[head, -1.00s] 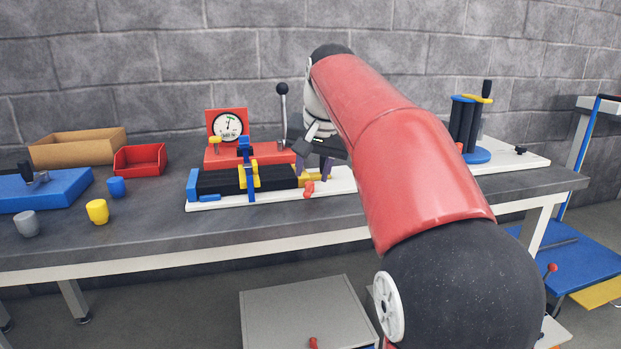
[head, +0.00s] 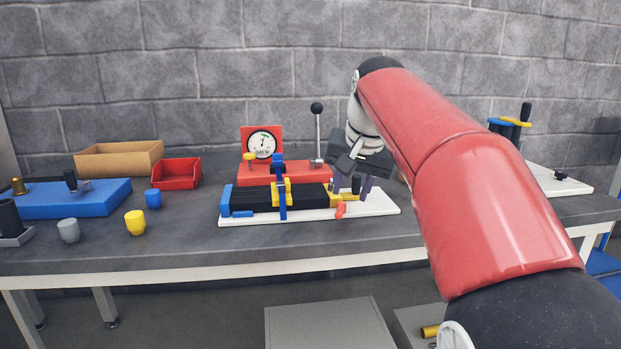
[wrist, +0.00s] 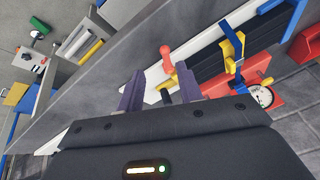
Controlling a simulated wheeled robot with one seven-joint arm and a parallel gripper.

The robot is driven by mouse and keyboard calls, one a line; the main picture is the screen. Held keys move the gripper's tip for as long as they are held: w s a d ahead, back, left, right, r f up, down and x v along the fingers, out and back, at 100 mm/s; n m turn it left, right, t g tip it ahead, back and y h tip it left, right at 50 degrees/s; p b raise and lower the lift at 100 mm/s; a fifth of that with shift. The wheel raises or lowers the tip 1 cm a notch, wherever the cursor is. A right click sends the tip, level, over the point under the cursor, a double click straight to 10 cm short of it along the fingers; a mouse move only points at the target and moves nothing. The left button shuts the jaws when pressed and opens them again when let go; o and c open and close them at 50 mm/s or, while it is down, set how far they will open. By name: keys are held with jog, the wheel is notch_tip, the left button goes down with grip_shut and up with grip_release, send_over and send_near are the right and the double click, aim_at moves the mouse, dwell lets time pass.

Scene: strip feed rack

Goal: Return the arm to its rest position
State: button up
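My gripper (head: 353,186) is above the right end of the white base plate (head: 377,206) of the strip feed fixture. In the wrist view its two purple fingers (wrist: 160,92) stand apart with nothing between them. The fixture carries black strips (head: 250,198), a blue and yellow clamp (head: 281,190) and a small red knob (head: 341,210) near the fingers. In the wrist view the red knob (wrist: 166,57) lies beyond the fingers. My arm crosses the right half of the head view.
A red block with a dial gauge (head: 262,145) and a black-knobbed lever (head: 317,133) stand behind the fixture. Left are a blue block (head: 85,200), a red bin (head: 176,173), a cardboard box (head: 118,158) and several small cups. A reel stand (head: 510,125) is at the back right.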

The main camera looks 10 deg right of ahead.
jog(key=s+f+n, duration=0.2)
jog(key=s+f, duration=0.8)
jog(key=s, duration=0.3)
jog(key=s+a+f+n, duration=0.1)
jog(key=s+f+n, duration=0.1)
jog(key=s+f, duration=0.8)
jog(key=s, duration=0.3)
jog(key=shift+a+f+t, duration=0.25)
jog(key=shift+f+t, duration=0.05)
jog(key=shift+f, duration=0.1)
